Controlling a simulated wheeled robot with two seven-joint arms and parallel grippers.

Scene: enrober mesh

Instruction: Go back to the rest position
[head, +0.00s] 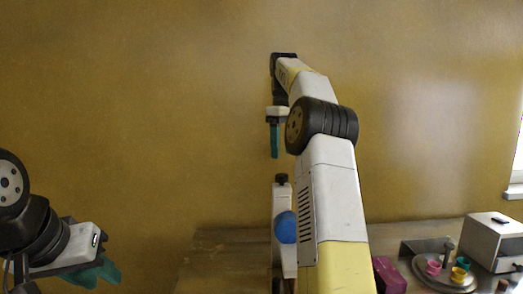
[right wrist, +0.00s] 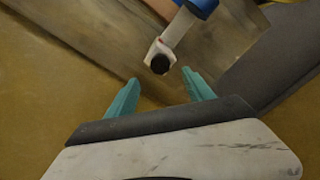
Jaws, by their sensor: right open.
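My right arm rises through the middle of the head view and bends over at the top. Its gripper (head: 275,140) hangs in front of the wall with teal fingers pointing down. In the right wrist view the two fingers of my right gripper (right wrist: 160,92) stand apart with nothing held between them. My left gripper (head: 98,273) is low at the left edge of the head view, its teal fingers pointing right. Its finger gap is not clear.
A wooden table (head: 222,262) runs along the wall. A magenta box (head: 389,275), coloured cups on a round tray (head: 440,283) and a white machine (head: 492,240) are right.

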